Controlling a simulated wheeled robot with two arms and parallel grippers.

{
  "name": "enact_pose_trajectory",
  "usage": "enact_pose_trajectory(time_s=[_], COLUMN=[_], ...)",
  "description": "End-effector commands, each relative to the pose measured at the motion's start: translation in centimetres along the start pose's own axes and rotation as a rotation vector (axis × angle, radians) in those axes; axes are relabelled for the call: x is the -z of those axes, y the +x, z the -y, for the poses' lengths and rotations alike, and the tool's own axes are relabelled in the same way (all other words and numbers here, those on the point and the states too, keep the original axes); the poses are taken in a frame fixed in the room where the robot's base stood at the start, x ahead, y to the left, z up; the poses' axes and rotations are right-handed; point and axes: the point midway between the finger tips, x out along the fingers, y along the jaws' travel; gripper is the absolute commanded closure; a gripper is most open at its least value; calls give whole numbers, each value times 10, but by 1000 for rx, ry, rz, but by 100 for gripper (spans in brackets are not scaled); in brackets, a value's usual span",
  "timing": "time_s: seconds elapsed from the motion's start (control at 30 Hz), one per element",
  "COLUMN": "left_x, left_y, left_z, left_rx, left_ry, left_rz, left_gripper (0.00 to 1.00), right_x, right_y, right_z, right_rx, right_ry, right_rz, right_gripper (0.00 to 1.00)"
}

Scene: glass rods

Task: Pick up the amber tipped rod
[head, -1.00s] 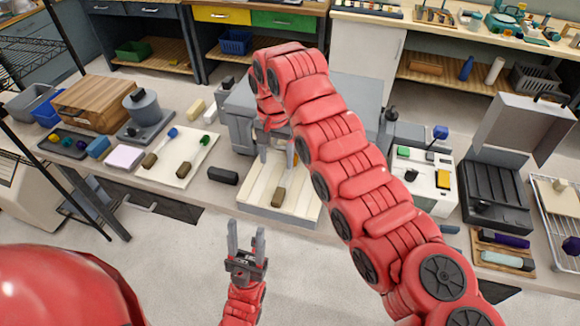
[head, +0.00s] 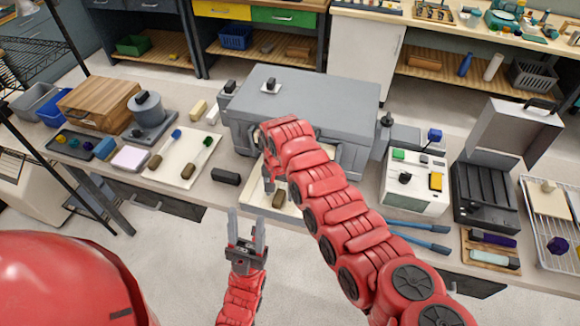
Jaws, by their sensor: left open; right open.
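A rod with a brown handle (head: 278,199) lies on the pale board (head: 256,207) in front of the large grey machine. Its far end is hidden behind my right arm, so I cannot see its tip colour. My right gripper (head: 274,184) is low over this board by the rod; its jaws are partly hidden by its own arm, and contact cannot be told. My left gripper (head: 246,232) is open and empty, in front of the bench. On the left board (head: 177,178) lie a blue-tipped rod (head: 166,147) and a green-tipped rod (head: 198,157).
The grey machine (head: 300,95) stands right behind the pale board. A small black block (head: 226,176) lies left of it. A white box with coloured buttons (head: 415,185) and blue-handled tool (head: 420,240) are to the right. A black case (head: 485,195) stands open.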

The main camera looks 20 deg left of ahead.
Motion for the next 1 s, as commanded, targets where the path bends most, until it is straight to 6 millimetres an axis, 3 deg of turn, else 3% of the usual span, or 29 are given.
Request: enact_pose_trajectory(time_s=[0.3, 0.7, 1.0], left_x=[0, 0, 0], left_y=[2, 2, 2], left_z=[0, 0, 0], left_rx=[0, 0, 0], left_ry=[0, 0, 0], left_rz=[0, 0, 0], left_gripper=[50, 50, 50], right_x=[-1, -1, -1], right_y=[9, 8, 8], right_z=[0, 0, 0], right_rx=[0, 0, 0], right_ry=[1, 1, 1], right_rz=[2, 2, 2], right_gripper=[30, 100, 100])
